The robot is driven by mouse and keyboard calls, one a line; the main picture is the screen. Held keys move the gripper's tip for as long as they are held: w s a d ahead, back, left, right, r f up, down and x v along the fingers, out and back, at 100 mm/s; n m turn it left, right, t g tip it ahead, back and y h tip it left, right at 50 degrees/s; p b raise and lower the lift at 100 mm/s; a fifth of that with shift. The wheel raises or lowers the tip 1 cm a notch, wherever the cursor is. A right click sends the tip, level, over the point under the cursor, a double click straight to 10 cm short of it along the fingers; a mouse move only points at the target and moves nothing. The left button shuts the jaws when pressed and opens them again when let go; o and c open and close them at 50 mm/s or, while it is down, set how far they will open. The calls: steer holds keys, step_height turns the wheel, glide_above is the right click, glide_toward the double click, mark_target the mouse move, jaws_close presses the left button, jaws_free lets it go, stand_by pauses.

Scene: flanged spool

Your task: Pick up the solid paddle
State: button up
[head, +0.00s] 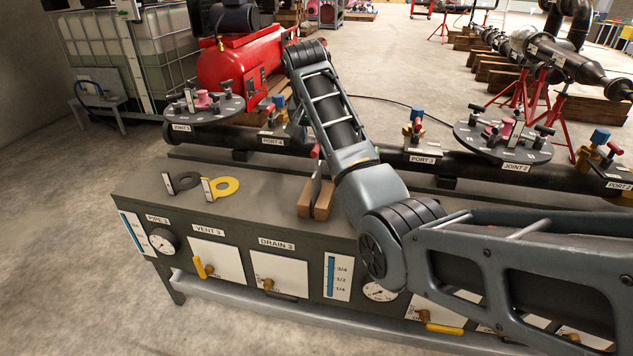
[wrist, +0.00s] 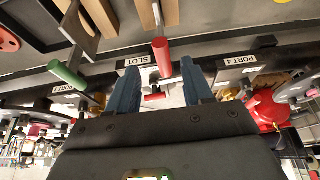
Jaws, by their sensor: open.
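A wooden rack (head: 316,197) on the bench holds thin upright grey plates, one topped by a red handle (head: 315,152). In the wrist view, a red handle (wrist: 162,57) points towards my gripper (wrist: 160,88), and a green handle (wrist: 67,75) on a grey plate (wrist: 78,30) is to its left. My gripper is open, its blue fingers on either side of the red handle's line in the picture; I see no contact.
A pipe (head: 400,160) with valves and flanges runs behind.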

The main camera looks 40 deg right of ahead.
mark_target(316, 147)
steer(key=shift+x, duration=3.75)
steer(key=shift+w+a, duration=0.15)
jaws_close()
steer(key=shift+r, duration=0.1)
